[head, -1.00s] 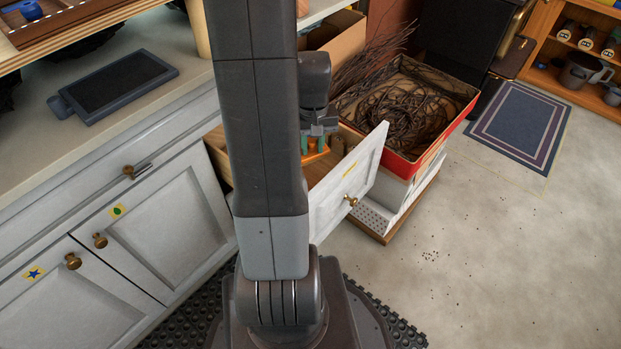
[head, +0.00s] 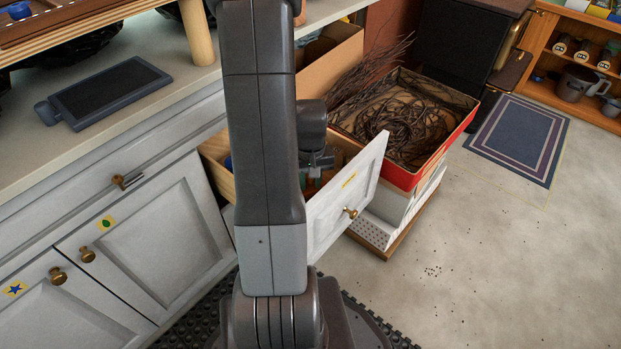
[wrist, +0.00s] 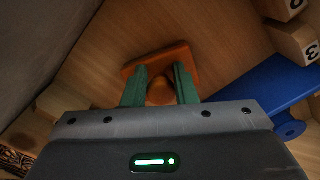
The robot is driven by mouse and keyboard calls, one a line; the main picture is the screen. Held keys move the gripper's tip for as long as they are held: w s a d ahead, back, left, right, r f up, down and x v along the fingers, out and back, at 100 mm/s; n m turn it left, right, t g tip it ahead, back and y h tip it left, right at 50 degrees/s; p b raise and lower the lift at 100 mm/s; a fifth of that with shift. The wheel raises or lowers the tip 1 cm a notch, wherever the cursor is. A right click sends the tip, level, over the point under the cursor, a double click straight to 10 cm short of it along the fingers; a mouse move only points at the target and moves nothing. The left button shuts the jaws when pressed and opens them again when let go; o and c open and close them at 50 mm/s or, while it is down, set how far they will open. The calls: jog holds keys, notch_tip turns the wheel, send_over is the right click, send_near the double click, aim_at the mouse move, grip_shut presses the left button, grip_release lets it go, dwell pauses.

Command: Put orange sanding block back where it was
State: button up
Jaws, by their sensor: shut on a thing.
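The orange sanding block (wrist: 158,60) shows in the wrist view between the green fingers of my gripper (wrist: 160,85). The fingers are shut on its rounded grip, and its flat base extends past both fingertips. My gripper reaches down inside the open drawer (head: 348,190), whose white front has a brass knob and a yellow label. In the head view the gripper and block are mostly hidden behind my arm and the drawer front. I cannot tell whether the block touches the wooden drawer floor (wrist: 215,40).
In the drawer, a blue object (wrist: 255,95) and numbered wooden blocks (wrist: 295,40) lie to the right in the wrist view. A red box of twigs (head: 425,175) stands beyond the drawer. A dark tablet-like item (head: 105,92) lies on the counter.

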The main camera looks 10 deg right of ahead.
aim_at(311, 180)
jog(key=shift+f, duration=0.2)
jog(key=o, duration=0.9)
notch_tip(311, 180, up, 12)
jog(key=p, duration=0.4)
jog(key=shift+r, duration=0.25)
